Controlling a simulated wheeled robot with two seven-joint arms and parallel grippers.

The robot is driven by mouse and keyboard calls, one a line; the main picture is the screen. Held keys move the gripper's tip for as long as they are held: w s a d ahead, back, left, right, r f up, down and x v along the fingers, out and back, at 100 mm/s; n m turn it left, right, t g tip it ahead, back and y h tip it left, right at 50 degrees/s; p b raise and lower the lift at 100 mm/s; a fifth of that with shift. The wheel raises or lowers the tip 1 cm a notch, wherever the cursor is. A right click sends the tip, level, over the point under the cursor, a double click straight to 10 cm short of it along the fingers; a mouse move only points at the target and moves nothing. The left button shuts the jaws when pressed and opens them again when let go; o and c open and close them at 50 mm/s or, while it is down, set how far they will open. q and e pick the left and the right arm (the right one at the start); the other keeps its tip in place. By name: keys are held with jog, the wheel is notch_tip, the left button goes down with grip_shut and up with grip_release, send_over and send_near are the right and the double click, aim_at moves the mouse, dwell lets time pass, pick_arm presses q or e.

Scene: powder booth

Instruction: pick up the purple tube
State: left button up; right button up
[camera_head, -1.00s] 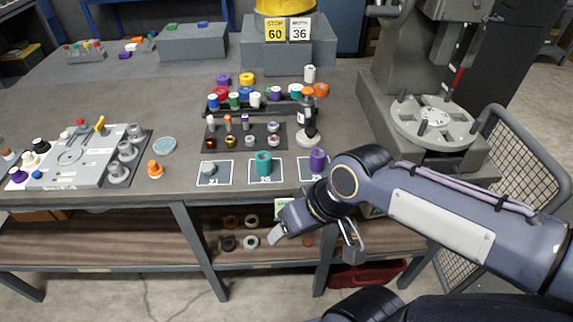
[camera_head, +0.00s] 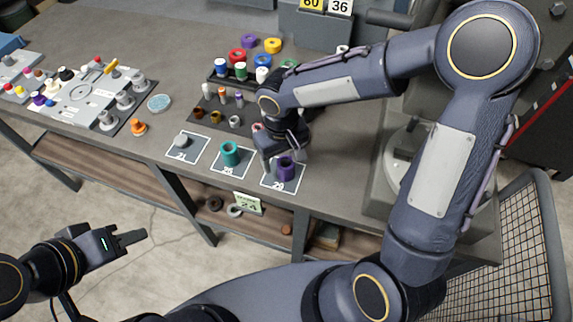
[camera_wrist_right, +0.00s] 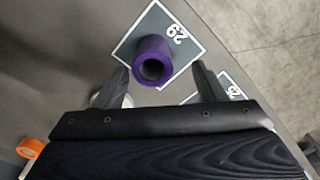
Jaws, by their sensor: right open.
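The purple tube (camera_head: 286,169) stands upright on a dark numbered card (camera_head: 273,184) near the front edge of the bench. In the right wrist view the tube (camera_wrist_right: 151,61) shows its hollow top, on the card marked 29 (camera_wrist_right: 183,36). My right gripper (camera_head: 283,152) is open just above and behind the tube in the head view. In the right wrist view its two fingertips lie either side of the tube's near end, apart from it. My left gripper (camera_head: 128,239) is in front of the bench, away from the tube; its jaw opening is unclear.
A teal tube (camera_head: 230,153) and a grey knob (camera_head: 181,141) stand on cards to the left. A rack of coloured caps (camera_head: 225,80) and small bottles stand behind. A grey machine (camera_head: 398,150) is to the right, partly behind my arm. A mesh panel (camera_head: 520,240) stands at right.

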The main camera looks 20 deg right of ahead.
jog(key=f, duration=0.2)
jog(key=d+f, duration=0.1)
jog(key=shift+s+f+p, duration=0.2)
jog(key=shift+f+p, duration=0.1)
jog(key=shift+f, duration=0.35)
jog(key=shift+c, duration=0.4)
jog(key=c, duration=1.1)
jog(key=shift+o, duration=0.2)
jog(key=shift+r, duration=0.15)
